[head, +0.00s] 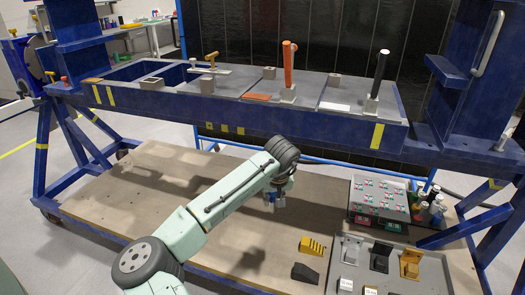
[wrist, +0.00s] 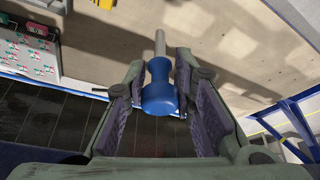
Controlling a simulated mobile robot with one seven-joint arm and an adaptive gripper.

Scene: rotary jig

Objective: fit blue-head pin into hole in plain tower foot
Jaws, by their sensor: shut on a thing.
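My gripper (wrist: 160,75) is shut on the blue-head pin (wrist: 158,98), with the blue head between the fingers and the grey shank pointing away from the palm. In the head view my gripper (head: 279,192) hangs over the wooden deck, in front of the blue beam. Towers stand on the beam: an orange one (head: 288,68) on a grey foot (head: 288,95) and a black one (head: 379,75) on a grey foot (head: 370,105). I cannot tell which tower is plain, and no foot hole is clear.
The blue beam (head: 300,112) crosses the back, between blue end columns. A tray of small parts (head: 378,203) and bottles (head: 432,210) stand at right. The left of the deck (head: 150,185) is clear.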

